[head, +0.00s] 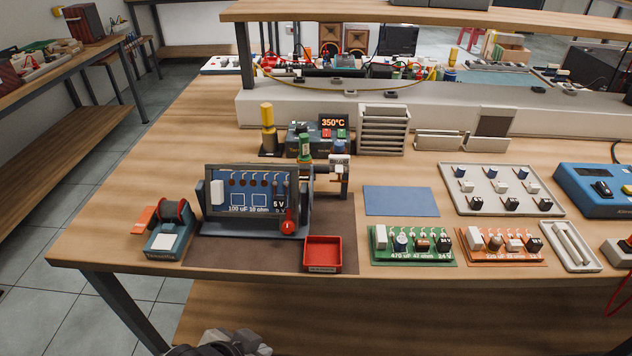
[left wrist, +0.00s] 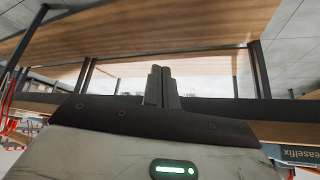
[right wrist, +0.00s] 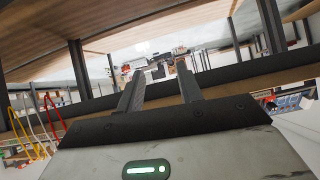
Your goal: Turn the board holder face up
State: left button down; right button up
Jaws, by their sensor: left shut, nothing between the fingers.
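The board holder (head: 214,229) stands on a brown mat at the front left of the bench. Its dark frame is tilted upright and holds a blue circuit board (head: 236,198) whose printed, component-bearing face is toward me. A red knob (head: 288,227) sits at the holder's lower right. In the left wrist view my left gripper (left wrist: 162,72) is shut and empty. In the right wrist view my right gripper (right wrist: 160,88) is open with nothing between its fingers. Neither gripper touches the holder. A grey part of mine (head: 225,343) shows at the bottom of the head view, below the bench edge.
A solder spool stand (head: 168,232) is left of the holder and a red tray (head: 322,254) is at its right front. A soldering station (head: 318,138) stands behind. Green (head: 412,246) and orange (head: 500,246) boards lie to the right. A blue pad (head: 400,201) is bare.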

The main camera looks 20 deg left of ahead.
pick_arm(q)
jog(key=w+a+r+m+t+h, duration=0.1)
jog(key=w+r+m+t+h, duration=0.1)
jog(key=w+r+m, duration=0.35)
jog(key=w+a+r+m+t+h+b, duration=0.1)
jog(key=w+r+m+t+h, duration=0.15)
jog(key=r+m, duration=0.55)
jog(key=w+a+r+m+t+h, duration=0.1)
jog(key=w+r+m+t+h, duration=0.1)
jog(key=w+r+m, duration=0.55)
jog(key=n+p, duration=0.1)
jog(key=n, duration=0.1)
send_near(327, 171)
jog(key=x, duration=0.6)
jog(key=shift+s+d, duration=0.1)
